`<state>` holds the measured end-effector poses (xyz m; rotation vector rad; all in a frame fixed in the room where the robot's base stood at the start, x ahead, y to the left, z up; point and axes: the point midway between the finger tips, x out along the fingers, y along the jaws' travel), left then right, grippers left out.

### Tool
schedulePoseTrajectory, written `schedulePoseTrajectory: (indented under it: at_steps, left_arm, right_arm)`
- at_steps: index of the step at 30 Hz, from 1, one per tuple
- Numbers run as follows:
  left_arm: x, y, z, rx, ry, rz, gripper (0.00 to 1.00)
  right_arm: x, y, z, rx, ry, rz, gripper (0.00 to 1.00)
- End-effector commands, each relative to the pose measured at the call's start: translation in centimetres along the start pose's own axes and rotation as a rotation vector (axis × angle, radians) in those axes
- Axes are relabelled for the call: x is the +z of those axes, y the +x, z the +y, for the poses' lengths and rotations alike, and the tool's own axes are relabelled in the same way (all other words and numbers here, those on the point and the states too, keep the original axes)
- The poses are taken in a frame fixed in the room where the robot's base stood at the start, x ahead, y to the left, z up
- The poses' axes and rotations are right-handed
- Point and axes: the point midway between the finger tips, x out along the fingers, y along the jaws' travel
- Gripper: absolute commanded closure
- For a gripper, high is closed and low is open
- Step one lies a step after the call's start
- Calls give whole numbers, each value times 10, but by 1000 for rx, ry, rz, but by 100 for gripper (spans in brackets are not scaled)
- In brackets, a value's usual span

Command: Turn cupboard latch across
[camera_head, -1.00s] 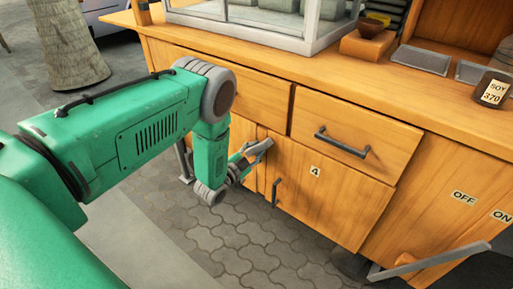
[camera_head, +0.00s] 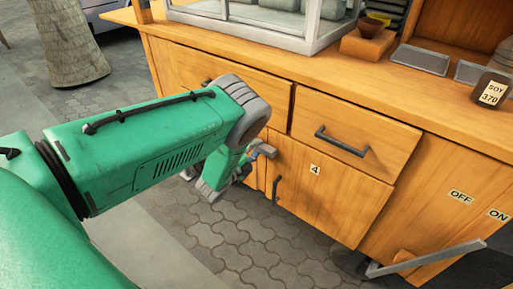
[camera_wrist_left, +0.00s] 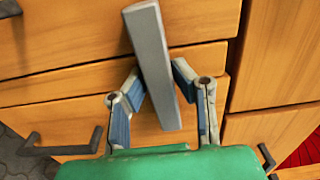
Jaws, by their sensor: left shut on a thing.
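The cupboard latch is a grey bar (camera_head: 264,149) on the wooden cupboard front, at the seam below the drawers. In the left wrist view the latch (camera_wrist_left: 153,55) stands nearly upright, its top leaning left, and crosses a gap between panels. My left gripper (camera_head: 244,167) reaches it from the left in the head view, partly hidden by my own arm. In the left wrist view the left gripper (camera_wrist_left: 158,80) has one finger on each side of the bar and is shut on it. The cupboard door (camera_head: 330,190) marked 4 is shut. My right gripper is not in view.
A drawer with a dark handle (camera_head: 342,143) sits above the door. A dark door handle (camera_head: 276,191) is close below the latch. A grey lever (camera_head: 430,258) juts out at lower right, below OFF and ON labels. Open paving (camera_head: 235,250) lies in front.

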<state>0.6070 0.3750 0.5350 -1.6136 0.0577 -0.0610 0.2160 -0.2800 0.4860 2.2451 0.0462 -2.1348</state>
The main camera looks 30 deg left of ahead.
Motion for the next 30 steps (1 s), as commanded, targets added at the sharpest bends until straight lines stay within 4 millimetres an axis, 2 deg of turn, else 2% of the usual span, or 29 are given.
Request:
schedulePoseTrajectory:
  at_steps: [1,20,21,22,30]
  left_arm:
    - [-7,2,0,-2,11,14,100]
    - [-8,1,3,4,54,15,100]
    - [-8,1,3,5,53,15,68]
    - [-8,1,3,5,54,15,59]
    - [-3,0,3,4,54,7,59]
  right_arm:
    - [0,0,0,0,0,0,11]
    - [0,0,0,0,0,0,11]
    - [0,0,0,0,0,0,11]
    - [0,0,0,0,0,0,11]
    - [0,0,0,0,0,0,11]
